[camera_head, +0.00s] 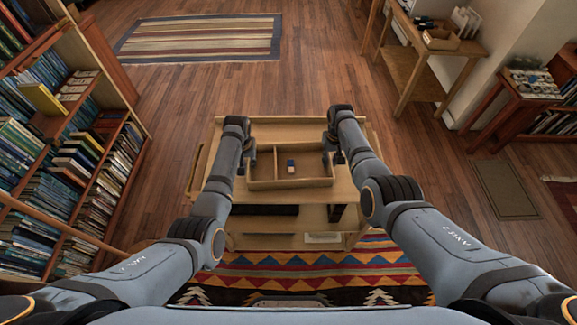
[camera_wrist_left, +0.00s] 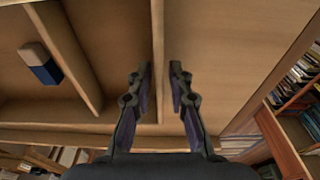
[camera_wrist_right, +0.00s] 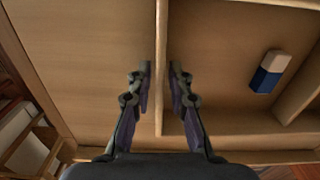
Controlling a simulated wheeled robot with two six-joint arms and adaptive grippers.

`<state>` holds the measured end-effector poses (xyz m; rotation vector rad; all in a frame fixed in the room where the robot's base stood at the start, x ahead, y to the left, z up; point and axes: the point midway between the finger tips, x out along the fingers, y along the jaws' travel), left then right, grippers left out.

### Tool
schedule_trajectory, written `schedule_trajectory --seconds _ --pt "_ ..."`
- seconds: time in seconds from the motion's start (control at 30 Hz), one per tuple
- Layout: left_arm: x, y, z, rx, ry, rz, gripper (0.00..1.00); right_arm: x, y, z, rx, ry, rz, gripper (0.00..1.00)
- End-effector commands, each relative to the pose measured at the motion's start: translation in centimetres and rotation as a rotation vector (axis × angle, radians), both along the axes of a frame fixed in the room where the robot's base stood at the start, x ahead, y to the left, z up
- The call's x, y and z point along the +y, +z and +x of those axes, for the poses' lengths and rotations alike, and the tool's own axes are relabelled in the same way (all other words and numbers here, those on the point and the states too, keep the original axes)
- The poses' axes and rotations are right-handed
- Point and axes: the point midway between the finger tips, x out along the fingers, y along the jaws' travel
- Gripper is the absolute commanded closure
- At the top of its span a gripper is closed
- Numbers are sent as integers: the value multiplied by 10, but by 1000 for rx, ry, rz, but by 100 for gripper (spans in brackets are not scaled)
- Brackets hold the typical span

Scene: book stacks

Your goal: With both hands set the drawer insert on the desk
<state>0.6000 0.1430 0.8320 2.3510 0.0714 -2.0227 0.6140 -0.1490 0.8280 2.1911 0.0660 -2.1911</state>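The drawer insert (camera_head: 263,184) is a shallow, light-wood open tray with dividers. In the head view it appears level at the wooden unit's top; I cannot tell if it touches that top. A blue-and-white eraser (camera_head: 291,167) lies inside it and shows in both wrist views. My left gripper (camera_wrist_left: 159,85) is closed in around one thin wall of the insert (camera_wrist_left: 157,30). My right gripper (camera_wrist_right: 160,85) is closed in around the opposite wall (camera_wrist_right: 161,30). In the head view the grippers are at the insert's left and right sides, their fingertips mostly hidden.
The wooden unit (camera_head: 285,132) has lower shelves and stands before me on a patterned rug (camera_head: 300,268). A full bookcase (camera_head: 75,150) is on the left. A wooden desk (camera_head: 408,68) with a box (camera_head: 441,39) stands back right. Open floor (camera_head: 290,85) lies beyond.

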Motion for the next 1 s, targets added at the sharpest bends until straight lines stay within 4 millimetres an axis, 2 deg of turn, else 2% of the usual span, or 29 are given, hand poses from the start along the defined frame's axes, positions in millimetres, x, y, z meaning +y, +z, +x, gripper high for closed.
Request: schedule_trajectory --seconds 0.03,0.1,0.63,0.77,1.0 --pt "0 0 0 0 0 0 92 0 0 0 0 0 0 92" --pt "0 0 0 0 0 0 100 0 0 0 0 0 0 100" --pt "0 3 0 -1 0 0 100 0 3 0 0 0 -1 100" --pt "0 15 0 -1 0 0 100 0 15 0 0 0 -1 100" --pt "0 47 0 -1 0 0 100 0 47 0 0 0 -1 100"
